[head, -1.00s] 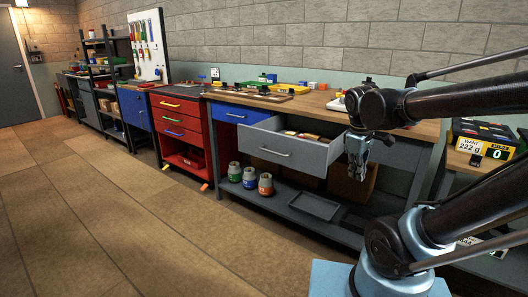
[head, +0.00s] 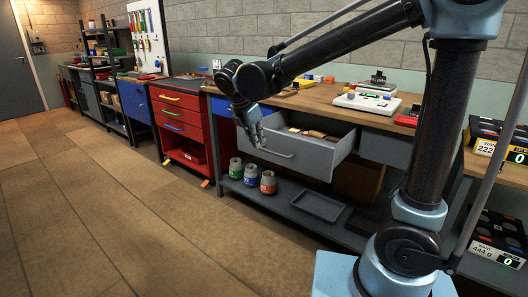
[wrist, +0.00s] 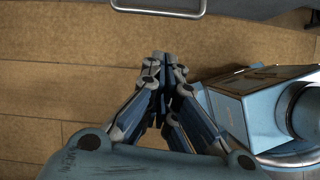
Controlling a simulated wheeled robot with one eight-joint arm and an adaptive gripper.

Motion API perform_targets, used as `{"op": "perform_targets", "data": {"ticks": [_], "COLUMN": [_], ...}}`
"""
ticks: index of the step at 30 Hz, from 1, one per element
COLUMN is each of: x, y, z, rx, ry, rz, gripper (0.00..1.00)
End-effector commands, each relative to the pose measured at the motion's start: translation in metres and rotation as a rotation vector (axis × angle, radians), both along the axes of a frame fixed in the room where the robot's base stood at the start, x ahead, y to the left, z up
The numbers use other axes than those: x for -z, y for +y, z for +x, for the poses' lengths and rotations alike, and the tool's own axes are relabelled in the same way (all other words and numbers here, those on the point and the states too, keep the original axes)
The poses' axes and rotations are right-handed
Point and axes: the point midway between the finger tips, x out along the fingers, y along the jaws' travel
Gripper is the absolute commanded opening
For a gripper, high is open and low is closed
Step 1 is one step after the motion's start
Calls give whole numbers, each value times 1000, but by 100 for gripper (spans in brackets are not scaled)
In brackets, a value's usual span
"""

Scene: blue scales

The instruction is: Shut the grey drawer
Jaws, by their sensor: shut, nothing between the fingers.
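The grey drawer (head: 308,158) is pulled out of the workbench, with small items lying inside. Its bar handle (head: 272,153) is on the front face. In the wrist view the handle (wrist: 158,12) shows at the top edge, and part of the drawer front (wrist: 236,6) beside it. My gripper (head: 257,141) is shut and empty. It hangs at the left end of the drawer front in the head view and covers part of that corner. In the wrist view the closed fingertips (wrist: 162,60) are below the handle and apart from it, over the floor.
A blue drawer (head: 222,105) sits to the left, partly behind my arm. A red cabinet (head: 182,120) stands farther left. Several cans (head: 251,175) and a dark tray (head: 318,205) are on the lower shelf. A white device (head: 366,101) is on the benchtop. The floor in front is clear.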

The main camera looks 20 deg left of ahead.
Motion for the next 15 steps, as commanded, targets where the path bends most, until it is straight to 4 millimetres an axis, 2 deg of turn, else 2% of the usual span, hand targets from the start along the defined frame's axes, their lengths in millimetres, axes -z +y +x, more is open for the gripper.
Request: {"op": "perform_targets", "data": {"ticks": [1, 3, 6, 11, 15], "x": [1, 2, 3, 12, 29], "y": [13, 25, 34, 35, 31], "z": [-7, -13, -18, -16, -7], "rx": [-43, -88, -124, -135, -134], "ry": [-2, -2, -5, -6, -5], "rz": [-15, -32, -47, -52, -51], "gripper": [0, 0, 0, 0, 0]}}
